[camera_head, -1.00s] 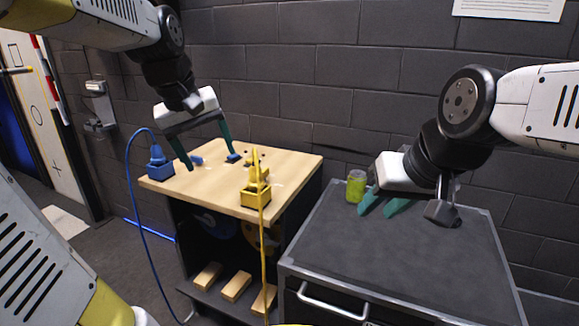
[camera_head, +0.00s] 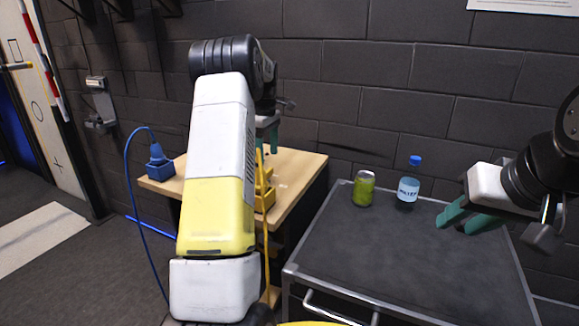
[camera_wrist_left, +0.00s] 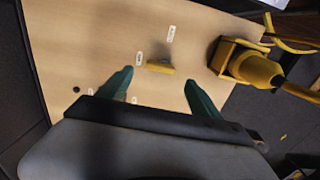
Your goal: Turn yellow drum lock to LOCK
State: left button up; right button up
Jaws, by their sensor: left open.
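The yellow drum lock (camera_wrist_left: 160,68) shows in the left wrist view as a small yellow bar on the wooden top, with small white labels (camera_wrist_left: 171,34) (camera_wrist_left: 139,58) close by. My left gripper (camera_wrist_left: 159,79) is open and empty there, its green fingertips on either side of the bar and a little short of it. I cannot tell their height above the top. In the head view my left arm hides the lock and most of the left gripper (camera_head: 268,128). My right gripper (camera_head: 452,225) is open and empty over the dark cart.
A yellow plug and socket (camera_wrist_left: 250,66) sit right of the lock in the left wrist view. A blue plug (camera_head: 160,168) with a cable stands at the wooden table's (camera_head: 300,165) left.

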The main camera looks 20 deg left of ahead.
aim_at(268, 170)
pick_arm(q)
notch_tip(268, 170, down, 6)
jog(key=shift+r, duration=0.15)
jog(key=c, duration=1.4)
